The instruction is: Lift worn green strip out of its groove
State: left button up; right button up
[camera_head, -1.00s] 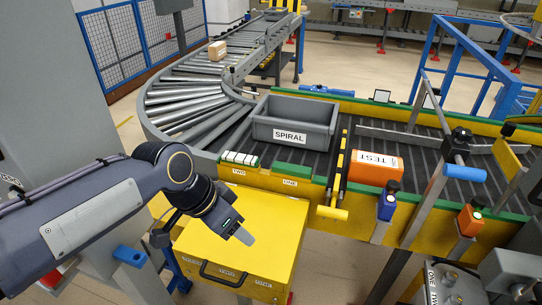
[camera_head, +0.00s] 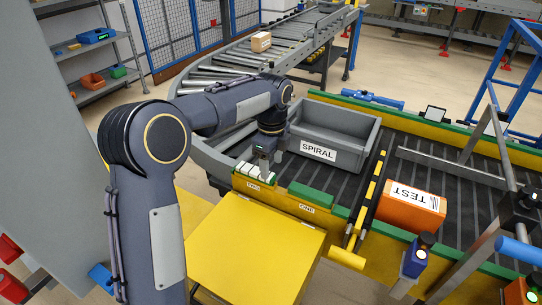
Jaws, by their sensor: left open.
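A short green strip with white patches (camera_head: 244,169) lies along the near conveyor rail above the label TWO. Part of it is hidden by my left gripper (camera_head: 265,172). A plain green strip (camera_head: 311,195) lies to its right above the label ONE. My left gripper points down from above at the right end of the patched strip. Its jaws are open. I cannot tell whether the fingers touch the strip. My right gripper is not in view.
A grey bin labelled SPIRAL (camera_head: 333,134) stands on the belt just behind my left gripper. A yellow box (camera_head: 255,250) stands in front of the rail.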

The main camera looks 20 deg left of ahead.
aim_at(271, 177)
pick_arm(q)
notch_tip(271, 177, down, 6)
jog(key=shift+r, duration=0.15)
jog(key=shift+c, duration=0.3)
jog(key=c, duration=1.1)
jog(key=shift+r+p, duration=1.25)
jog(key=shift+r, duration=0.25)
notch_tip(271, 177, up, 4)
jog(key=p, duration=0.4)
jog(key=shift+s+f, duration=0.1)
